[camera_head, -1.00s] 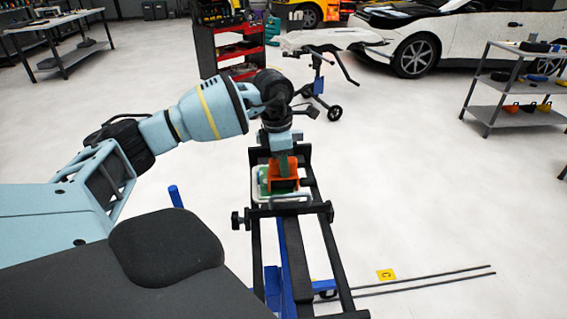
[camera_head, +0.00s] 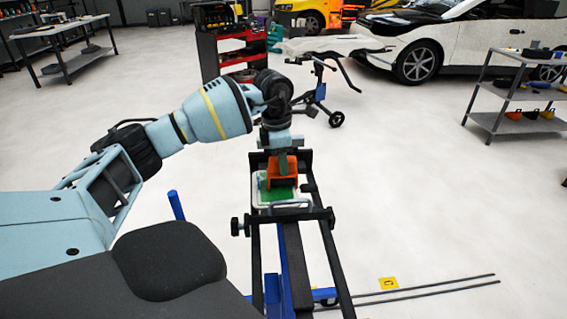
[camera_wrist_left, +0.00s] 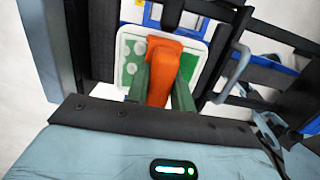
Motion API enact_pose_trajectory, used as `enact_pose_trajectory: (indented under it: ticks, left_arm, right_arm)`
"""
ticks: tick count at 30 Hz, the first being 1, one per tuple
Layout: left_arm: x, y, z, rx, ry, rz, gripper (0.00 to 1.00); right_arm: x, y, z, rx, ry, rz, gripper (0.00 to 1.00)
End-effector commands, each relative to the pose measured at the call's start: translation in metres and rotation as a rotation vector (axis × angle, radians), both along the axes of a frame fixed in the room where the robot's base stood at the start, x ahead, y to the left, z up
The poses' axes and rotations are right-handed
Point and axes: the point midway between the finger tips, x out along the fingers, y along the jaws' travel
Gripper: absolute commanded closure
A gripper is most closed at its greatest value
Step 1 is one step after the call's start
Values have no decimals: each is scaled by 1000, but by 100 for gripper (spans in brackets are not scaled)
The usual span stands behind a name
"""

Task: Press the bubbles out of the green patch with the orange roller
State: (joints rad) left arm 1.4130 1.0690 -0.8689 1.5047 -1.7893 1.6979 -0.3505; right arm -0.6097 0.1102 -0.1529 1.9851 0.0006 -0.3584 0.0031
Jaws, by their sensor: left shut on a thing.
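The orange roller (camera_head: 281,170) is held in my left gripper (camera_head: 283,160), low over the panel on the black stand. It also shows in the left wrist view (camera_wrist_left: 163,72), between the two green fingers of the gripper (camera_wrist_left: 162,88). The green patch (camera_head: 279,195) lies on a white panel and shows in front of the roller. In the left wrist view, pale round bubbles (camera_wrist_left: 130,57) show on the green to the left of the roller. The roller hides the middle of the patch. I cannot tell whether the roller touches it. My right gripper is out of view.
The white panel (camera_head: 258,198) rests on a black stand with a crossbar (camera_head: 290,215) and side knobs. A red tool cart (camera_head: 226,57) stands behind. A grey shelf (camera_head: 499,122) is at the right.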

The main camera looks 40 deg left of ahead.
Motion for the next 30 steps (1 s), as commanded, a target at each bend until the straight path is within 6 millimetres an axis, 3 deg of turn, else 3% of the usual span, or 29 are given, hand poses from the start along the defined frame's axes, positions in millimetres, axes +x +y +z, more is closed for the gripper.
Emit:
enact_pose_trajectory:
  ticks: [30]
  left_arm:
    - [22,26,-1,-1,1,2,95]
  right_arm:
    - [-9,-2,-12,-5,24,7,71]
